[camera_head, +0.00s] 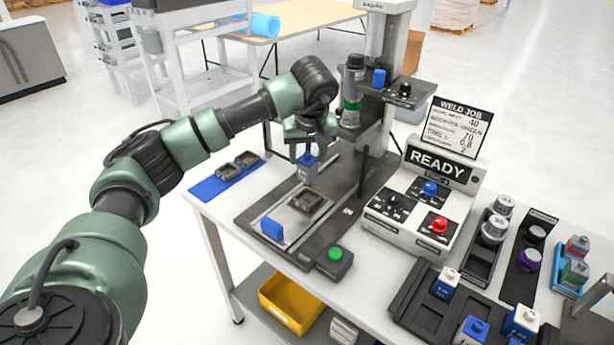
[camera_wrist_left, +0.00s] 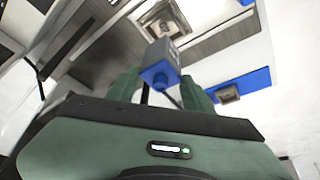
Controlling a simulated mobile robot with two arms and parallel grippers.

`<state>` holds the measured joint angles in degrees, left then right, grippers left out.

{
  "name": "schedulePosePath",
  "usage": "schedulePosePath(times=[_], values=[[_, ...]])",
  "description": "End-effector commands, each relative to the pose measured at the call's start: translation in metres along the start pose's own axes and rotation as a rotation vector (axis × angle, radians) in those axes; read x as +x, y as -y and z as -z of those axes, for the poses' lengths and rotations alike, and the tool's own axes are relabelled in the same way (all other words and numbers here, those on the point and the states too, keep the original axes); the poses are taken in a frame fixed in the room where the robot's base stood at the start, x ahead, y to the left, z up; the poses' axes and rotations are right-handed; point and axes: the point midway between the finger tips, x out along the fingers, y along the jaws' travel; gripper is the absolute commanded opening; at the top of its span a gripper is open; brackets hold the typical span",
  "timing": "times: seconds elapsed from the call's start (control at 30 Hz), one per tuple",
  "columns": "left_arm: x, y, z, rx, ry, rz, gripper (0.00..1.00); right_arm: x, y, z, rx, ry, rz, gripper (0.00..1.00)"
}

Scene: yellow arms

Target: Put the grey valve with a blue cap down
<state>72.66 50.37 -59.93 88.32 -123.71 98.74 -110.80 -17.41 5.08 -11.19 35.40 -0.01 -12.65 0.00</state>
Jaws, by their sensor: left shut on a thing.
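The grey valve with a blue cap (camera_head: 307,168) is in my left gripper (camera_head: 308,150), blue cap up, above the dark fixture board at the front left of the table. In the left wrist view the valve (camera_wrist_left: 160,66) shows between the green fingers of the gripper (camera_wrist_left: 168,88), its blue cap towards the camera. The fingers are shut on it. I cannot tell whether its base touches the surface below. My right gripper is not in view.
A blue mat (camera_head: 205,188) with two dark square parts lies left of the board. The board (camera_head: 330,236) carries a square nest (camera_head: 306,203) and a blue block (camera_head: 272,229). A green button box (camera_head: 334,262), READY panel (camera_head: 428,205) and upright machine stand to the right.

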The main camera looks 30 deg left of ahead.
Motion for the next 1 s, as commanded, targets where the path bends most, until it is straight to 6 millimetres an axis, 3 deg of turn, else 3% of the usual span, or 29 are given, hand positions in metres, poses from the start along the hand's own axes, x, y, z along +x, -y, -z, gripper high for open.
schedulePosePath(times=[0.1,0.37,0.6,0.97,1.0], values=[[0.018,0.001,-0.008,0.001,0.002,0.001,0.08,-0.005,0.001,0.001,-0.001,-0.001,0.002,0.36],[0.037,0.000,-0.016,0.001,0.001,0.001,0.08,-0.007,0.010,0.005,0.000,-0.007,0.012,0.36],[0.067,-0.001,-0.028,0.001,0.000,-0.001,0.08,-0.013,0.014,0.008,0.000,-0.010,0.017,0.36],[0.072,-0.001,-0.030,0.000,-0.001,-0.001,0.08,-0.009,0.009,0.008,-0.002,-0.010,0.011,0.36],[0.072,-0.001,-0.030,0.000,-0.001,-0.001,0.56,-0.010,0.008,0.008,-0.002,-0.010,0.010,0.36]])
